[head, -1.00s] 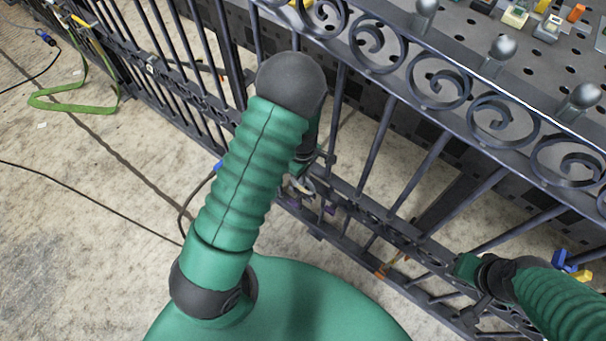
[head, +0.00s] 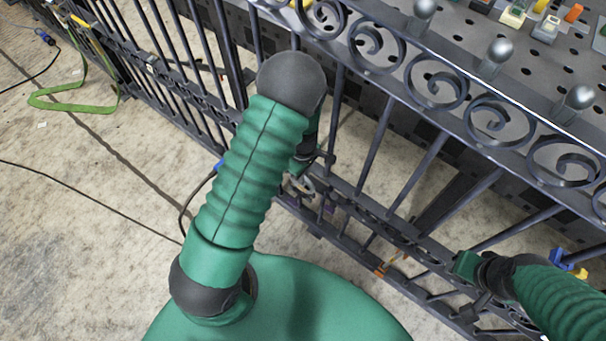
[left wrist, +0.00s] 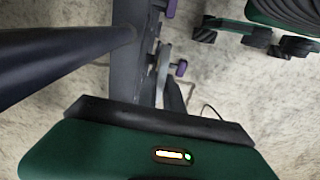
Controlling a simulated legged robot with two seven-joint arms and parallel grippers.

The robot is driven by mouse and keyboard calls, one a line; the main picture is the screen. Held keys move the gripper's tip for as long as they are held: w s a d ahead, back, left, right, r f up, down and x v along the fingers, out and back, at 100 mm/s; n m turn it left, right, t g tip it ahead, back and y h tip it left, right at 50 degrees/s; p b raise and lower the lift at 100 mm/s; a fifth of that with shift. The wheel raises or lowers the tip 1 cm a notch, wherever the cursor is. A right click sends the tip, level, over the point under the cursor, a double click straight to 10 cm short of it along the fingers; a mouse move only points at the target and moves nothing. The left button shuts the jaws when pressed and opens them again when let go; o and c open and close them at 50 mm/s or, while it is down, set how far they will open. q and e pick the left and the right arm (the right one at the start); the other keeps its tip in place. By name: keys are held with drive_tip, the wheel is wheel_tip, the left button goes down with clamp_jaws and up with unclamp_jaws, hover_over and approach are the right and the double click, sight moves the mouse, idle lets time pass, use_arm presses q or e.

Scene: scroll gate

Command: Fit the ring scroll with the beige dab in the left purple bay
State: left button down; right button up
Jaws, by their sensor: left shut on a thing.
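My left gripper (head: 303,184) is low at the gate, mostly hidden behind my own arm. It is shut on a grey ring-shaped piece, apparently the ring scroll (head: 308,183), which shows only in part beside the lower rail. In the left wrist view the ring piece (left wrist: 163,62) lies close to the dark rail, near small purple marks (left wrist: 181,68). Purple also shows at the bay (head: 329,206) on the gate's lower band. I cannot make out a beige dab, or whether the ring is seated. My right gripper (head: 472,280) is at the lower rail; its jaws are unclear.
The dark gate (head: 400,185) has upright bars and a top band of scrolls (head: 440,85). Behind it stands a perforated table (head: 540,75) with small blocks. Orange marks (head: 381,271) and blue and yellow pieces (head: 568,262) are at right. A green strap (head: 70,104) lies on the floor.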

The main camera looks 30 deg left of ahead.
use_arm(q)
drive_tip(key=shift+f+b, duration=0.7)
drive_tip(key=shift+f, duration=0.75)
idle(1.1)
drive_tip(key=c, duration=1.4)
unclamp_jaws()
wheel_tip(320, 180, up, 17)
drive_tip(key=p, duration=0.6)
drive_tip(key=shift+f, duration=0.1)
drive_tip(key=s+d+r+m+t, duration=0.3)
drive_tip(key=s+d+r+m, duration=0.5)
drive_tip(key=m, duration=0.8)
wheel_tip(320, 180, up, 16)
drive_tip(key=s+m+p, duration=0.1)
drive_tip(key=p, duration=1.3)
drive_tip(key=shift+s+a+f+p, duration=0.15)
drive_tip(key=shift+a+f+p, duration=0.1)
drive_tip(key=shift+a+p, duration=0.1)
